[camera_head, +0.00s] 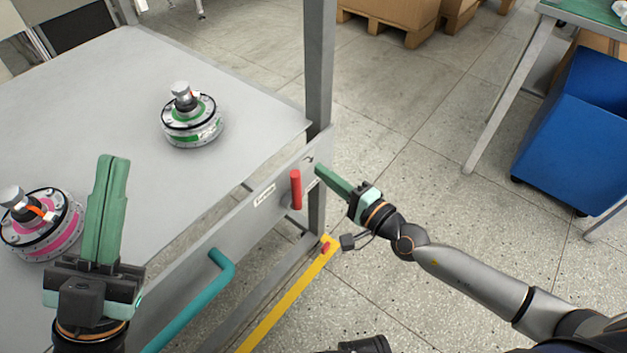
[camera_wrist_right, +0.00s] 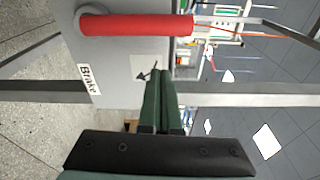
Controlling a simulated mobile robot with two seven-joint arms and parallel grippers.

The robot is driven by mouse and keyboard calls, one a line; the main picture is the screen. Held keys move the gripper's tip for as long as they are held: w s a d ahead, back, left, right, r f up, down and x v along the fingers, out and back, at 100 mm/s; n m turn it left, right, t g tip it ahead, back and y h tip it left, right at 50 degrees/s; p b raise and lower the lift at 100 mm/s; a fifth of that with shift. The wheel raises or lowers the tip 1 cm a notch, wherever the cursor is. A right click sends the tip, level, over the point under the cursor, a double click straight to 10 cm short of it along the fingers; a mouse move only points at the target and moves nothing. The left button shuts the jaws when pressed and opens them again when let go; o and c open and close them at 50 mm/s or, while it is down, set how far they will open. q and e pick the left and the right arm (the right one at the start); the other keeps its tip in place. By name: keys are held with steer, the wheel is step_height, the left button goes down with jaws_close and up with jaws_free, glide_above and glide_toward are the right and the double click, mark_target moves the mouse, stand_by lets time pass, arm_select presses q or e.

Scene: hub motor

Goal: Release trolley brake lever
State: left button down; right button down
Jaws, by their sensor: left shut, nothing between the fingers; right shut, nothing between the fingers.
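The red brake lever (camera_head: 296,189) stands upright on the grey side panel of the trolley (camera_head: 258,216), near its right corner post. In the right wrist view the red lever (camera_wrist_right: 135,25) lies across the top, beside a label reading "Brake" (camera_wrist_right: 88,79). My right gripper (camera_head: 318,170) is shut and empty, its fingertips just to the right of the lever and apart from it. In the wrist view its fingers (camera_wrist_right: 160,78) point toward the panel near a small arrow mark. My left gripper (camera_head: 114,158) is shut and empty, over the trolley's near left part.
A green-marked hub motor (camera_head: 192,122) and a pink-marked one (camera_head: 42,225) sit on the trolley top. A teal handle (camera_head: 190,303) juts from the near side. A yellow bar (camera_head: 290,298) runs low.

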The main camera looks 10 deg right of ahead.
steer(key=v, duration=0.8)
stand_by(0.4)
